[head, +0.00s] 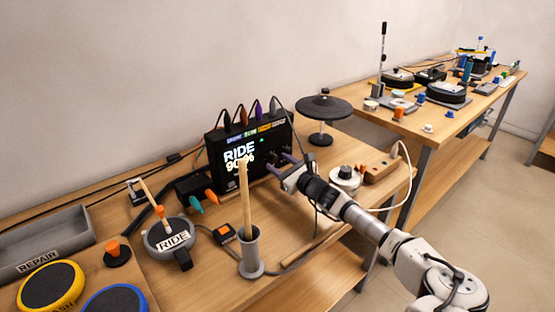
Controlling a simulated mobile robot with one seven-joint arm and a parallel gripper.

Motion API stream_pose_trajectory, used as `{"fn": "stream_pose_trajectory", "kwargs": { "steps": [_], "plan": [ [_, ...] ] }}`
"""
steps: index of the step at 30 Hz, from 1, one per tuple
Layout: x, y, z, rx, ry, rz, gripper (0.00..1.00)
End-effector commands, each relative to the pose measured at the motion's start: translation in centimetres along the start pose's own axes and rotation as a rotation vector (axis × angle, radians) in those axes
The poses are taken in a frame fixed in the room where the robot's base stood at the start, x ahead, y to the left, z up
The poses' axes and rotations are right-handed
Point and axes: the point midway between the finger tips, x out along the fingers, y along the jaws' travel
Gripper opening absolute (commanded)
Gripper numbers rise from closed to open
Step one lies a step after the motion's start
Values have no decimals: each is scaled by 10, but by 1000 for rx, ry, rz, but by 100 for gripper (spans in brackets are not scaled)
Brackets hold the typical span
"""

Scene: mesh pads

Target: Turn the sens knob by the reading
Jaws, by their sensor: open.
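The black drum module (219,181) stands on the near bench against the wall, its screen (240,158) reading RIDE and what looks like 90%. A wooden stick partly covers the number. The right part of its front carries dark knobs, largely hidden by my gripper; I cannot tell which is the sens knob. My gripper (278,165) is open, its fingers pointing at that right part of the front. Whether a knob lies between the fingers or they touch the panel is too small to tell.
A grey holder (251,261) with an upright stick stands in front of the module. A black cymbal pad (323,106) stands behind right.

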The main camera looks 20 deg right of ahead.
Motion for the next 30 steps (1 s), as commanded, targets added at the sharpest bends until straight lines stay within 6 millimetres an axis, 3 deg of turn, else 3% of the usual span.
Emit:
{"fn": "stream_pose_trajectory", "kwargs": {
  "steps": [6, 14, 24, 30],
  "plan": [
    [16, 0, 0, 0, 0, -1, 47],
    [17, 0, 0, 0, 0, -1, 47],
    [17, 0, 0, 0, 0, 0, 5],
    [16, 0, -1, -9, 0, 0, 2]
  ]
}}
